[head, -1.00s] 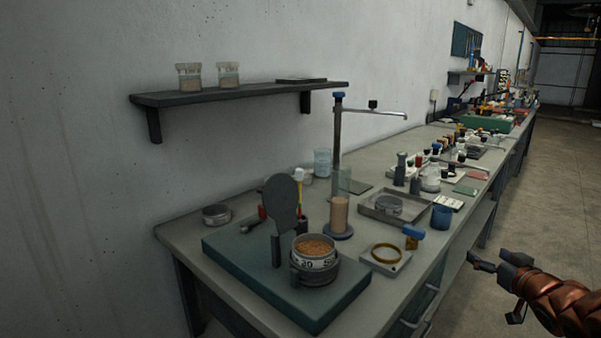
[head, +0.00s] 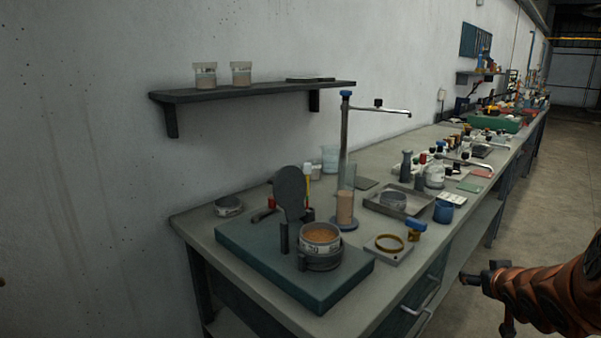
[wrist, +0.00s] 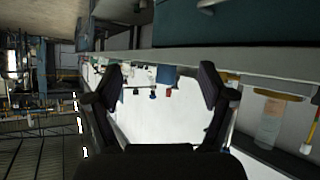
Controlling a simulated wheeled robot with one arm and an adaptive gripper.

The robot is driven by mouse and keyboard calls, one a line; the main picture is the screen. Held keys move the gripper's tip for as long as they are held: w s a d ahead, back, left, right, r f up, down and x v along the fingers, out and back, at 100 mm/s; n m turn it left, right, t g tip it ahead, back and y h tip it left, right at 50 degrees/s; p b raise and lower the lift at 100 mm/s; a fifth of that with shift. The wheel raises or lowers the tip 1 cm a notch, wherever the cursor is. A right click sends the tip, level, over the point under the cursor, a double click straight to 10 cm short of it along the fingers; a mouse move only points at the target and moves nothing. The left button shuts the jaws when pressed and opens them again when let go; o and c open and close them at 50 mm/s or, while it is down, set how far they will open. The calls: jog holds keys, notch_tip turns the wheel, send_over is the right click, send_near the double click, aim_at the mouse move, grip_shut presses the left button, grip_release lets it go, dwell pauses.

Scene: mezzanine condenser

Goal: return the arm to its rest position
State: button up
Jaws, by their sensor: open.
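My gripper (head: 472,279) is at the right of the head view, off the front edge of the workbench (head: 385,322) and above the floor, at the end of my copper-coloured arm. In the wrist view the gripper (wrist: 166,85) shows two black fingers spread wide apart. Nothing is between them but the distant background. Nothing touches the gripper in either view.
A teal board (head: 232,242) with a pot of brown grains (head: 320,239) is at the bench's near end. A dark shelf (head: 255,91) is on the wall. The floor (head: 540,195) at right is clear.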

jog(key=s+a+f+n+g+y, duration=0.15)
jog(key=s+a+g, duration=0.55)
jog(key=s+a, duration=0.9)
jog(key=s+a+f+g+y, duration=0.25)
jog(key=s+a+g, duration=0.45)
jog(key=s+a, duration=0.95)
jog(key=s+d+r+t+p, duration=0.1)
jog(key=d+r+p, duration=0.3)
jog(key=r+p, duration=1)
jog(key=shift+s+h, duration=0.3)
jog(key=shift+s, duration=0.2)
jog(key=shift+c, duration=0.3)
